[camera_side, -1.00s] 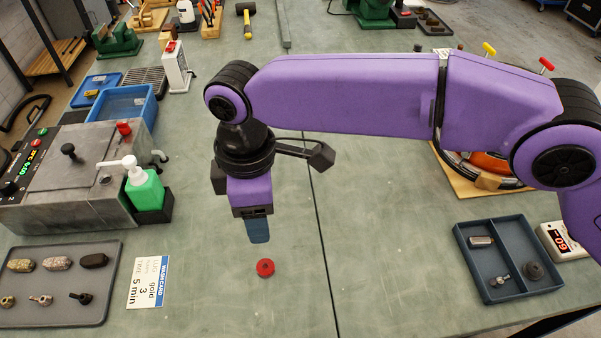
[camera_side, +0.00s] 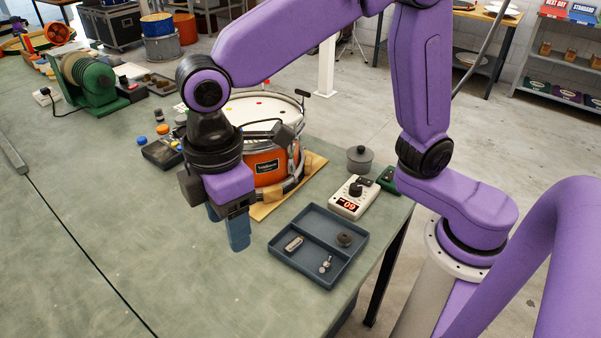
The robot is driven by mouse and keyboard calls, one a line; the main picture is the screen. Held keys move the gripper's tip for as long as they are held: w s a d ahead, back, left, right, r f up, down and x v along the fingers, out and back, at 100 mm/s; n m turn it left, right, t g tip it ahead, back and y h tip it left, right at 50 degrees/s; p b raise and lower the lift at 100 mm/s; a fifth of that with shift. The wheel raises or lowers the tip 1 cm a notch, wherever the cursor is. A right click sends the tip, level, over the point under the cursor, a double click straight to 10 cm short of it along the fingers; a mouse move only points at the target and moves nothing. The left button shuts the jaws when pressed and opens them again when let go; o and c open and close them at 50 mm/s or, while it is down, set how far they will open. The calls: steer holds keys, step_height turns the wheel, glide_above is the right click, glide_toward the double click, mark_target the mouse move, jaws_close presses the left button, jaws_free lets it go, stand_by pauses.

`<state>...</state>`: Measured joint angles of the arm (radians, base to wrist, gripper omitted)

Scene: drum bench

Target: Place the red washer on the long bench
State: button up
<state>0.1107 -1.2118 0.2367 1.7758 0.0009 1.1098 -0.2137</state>
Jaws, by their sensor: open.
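The red washer is not in the current side view. The long green bench (camera_side: 110,190) fills the left and middle of the picture, with a dark seam running along it. My gripper (camera_side: 226,230) points down above the bench, left of the blue-grey tray and in front of the orange drum. Its two blue fingers are open, and I see nothing held between them. How high the fingertips are above the bench is hard to tell.
The two-compartment tray (camera_side: 278,256) holds small metal parts and a dark round piece. The drum (camera_side: 272,165), a white timer (camera_side: 353,197) and a lidded grey pot (camera_side: 359,160) stand behind. A green machine (camera_side: 90,84) is further left. The front left bench is clear.

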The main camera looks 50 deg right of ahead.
steer(key=s+d, duration=0.2)
steer(key=d, duration=0.4)
steer(key=s+d+m, duration=0.1)
steer(key=s+d, duration=0.2)
steer(key=d, duration=0.4)
steer(key=shift+s+f, duration=0.25)
steer(key=shift+f, duration=0.1)
steer(key=shift+o, duration=0.8)
steer(key=s+d+f+m, duration=0.1)
steer(key=s+d+f, duration=0.2)
steer(key=s+d, duration=0.4)
steer(key=d, duration=0.4)
steer(key=shift+s+d, duration=0.2)
steer(key=shift+d, duration=0.1)
steer(key=shift+w, duration=0.1)
